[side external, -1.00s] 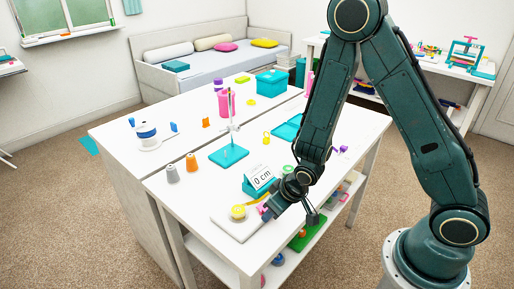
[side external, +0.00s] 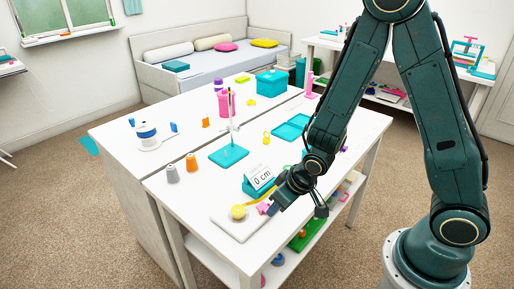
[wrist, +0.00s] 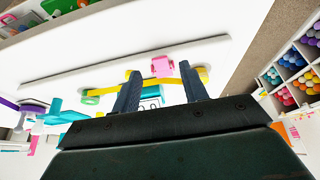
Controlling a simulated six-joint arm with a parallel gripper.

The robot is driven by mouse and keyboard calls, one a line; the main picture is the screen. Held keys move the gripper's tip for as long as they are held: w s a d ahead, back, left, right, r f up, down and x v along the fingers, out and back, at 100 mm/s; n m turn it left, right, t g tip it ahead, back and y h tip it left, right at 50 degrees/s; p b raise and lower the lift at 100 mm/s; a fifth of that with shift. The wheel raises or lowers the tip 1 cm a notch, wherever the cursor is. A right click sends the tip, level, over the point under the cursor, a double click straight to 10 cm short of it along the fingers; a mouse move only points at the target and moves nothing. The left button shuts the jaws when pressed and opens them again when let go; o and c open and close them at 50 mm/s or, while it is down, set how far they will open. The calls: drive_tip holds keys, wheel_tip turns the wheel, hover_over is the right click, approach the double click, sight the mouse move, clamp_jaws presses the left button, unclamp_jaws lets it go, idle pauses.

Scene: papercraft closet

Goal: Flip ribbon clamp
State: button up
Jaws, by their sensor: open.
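A pink clamp-like piece (wrist: 162,66) sits across a yellow ribbon strip (wrist: 203,75) in the wrist view. It also shows small in the side view (side external: 263,207), beside the yellow roll (side external: 238,211) on a white board (side external: 228,227). My gripper (side external: 273,209) is low over the near edge of the table, just right of the pink piece. In the wrist view my two dark fingers (wrist: 159,72) are apart, with the pink piece between and beyond their tips. Nothing is seen held. Whether the fingers touch the ribbon cannot be told.
The table's left front (side external: 195,195) is clear.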

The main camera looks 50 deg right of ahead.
drive_tip(key=shift+s+r, duration=0.2)
drive_tip(key=shift+r, duration=0.3)
wheel_tip(320, 180, up, 7)
idle(0.8)
drive_tip(key=s+d+r, duration=0.1)
drive_tip(key=s+r, duration=0.7)
drive_tip(key=r, duration=0.1)
drive_tip(key=s+d+r, duration=0.2)
drive_tip(key=s+r, duration=0.6)
drive_tip(key=shift+s+d+r+t, duration=0.15)
drive_tip(key=shift+d+r+t, duration=0.1)
drive_tip(key=shift+r+t, duration=0.1)
